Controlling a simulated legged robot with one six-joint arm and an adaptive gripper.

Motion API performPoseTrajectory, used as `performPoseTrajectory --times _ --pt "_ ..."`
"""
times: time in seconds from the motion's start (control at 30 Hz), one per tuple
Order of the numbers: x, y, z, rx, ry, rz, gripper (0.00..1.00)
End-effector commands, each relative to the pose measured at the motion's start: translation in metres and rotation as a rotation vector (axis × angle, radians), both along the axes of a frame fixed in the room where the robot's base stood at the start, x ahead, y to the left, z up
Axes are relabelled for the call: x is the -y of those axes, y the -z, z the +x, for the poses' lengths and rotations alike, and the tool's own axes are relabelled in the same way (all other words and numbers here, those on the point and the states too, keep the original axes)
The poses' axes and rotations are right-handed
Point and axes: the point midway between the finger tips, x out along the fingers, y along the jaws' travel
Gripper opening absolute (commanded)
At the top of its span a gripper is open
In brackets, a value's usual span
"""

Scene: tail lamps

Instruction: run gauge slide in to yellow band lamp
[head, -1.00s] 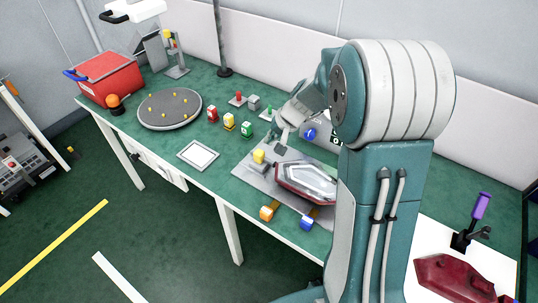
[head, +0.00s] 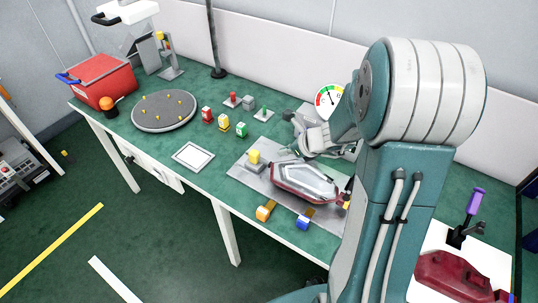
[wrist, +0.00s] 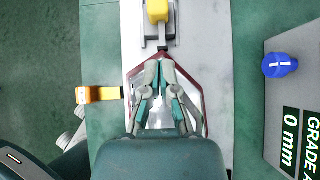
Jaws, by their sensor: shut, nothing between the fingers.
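The gauge slide is a grey block with a yellow knob (head: 254,156) on a grey plate (head: 245,173). In the wrist view its yellow knob (wrist: 158,11) is at the top edge, just beyond my fingertips. A lamp with a red rim and pale grey face (head: 303,181) lies on the plate beside the slide. It also shows under my fingers in the wrist view (wrist: 136,83). I cannot make out a yellow band on it. My gripper (wrist: 160,66) is shut and empty above the lamp, apart from the knob.
A round dial (head: 329,98) with coloured zones stands behind the plate. A blue knob (wrist: 280,64) sits on a panel reading "GRADE A 0 mm". Orange (head: 265,210) and blue (head: 304,222) blocks are at the table's front edge. Small coloured blocks and a turntable (head: 163,127) stand left.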

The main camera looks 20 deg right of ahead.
Motion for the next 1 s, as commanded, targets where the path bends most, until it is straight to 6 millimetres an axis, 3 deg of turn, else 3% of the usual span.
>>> performPoseTrajectory --times 0.5,1.0 --pt "-0.036 0.059 0.046 -0.002 -0.007 -0.003 0.0" --pt "-0.042 0.068 0.054 0.002 -0.007 -0.004 0.0"
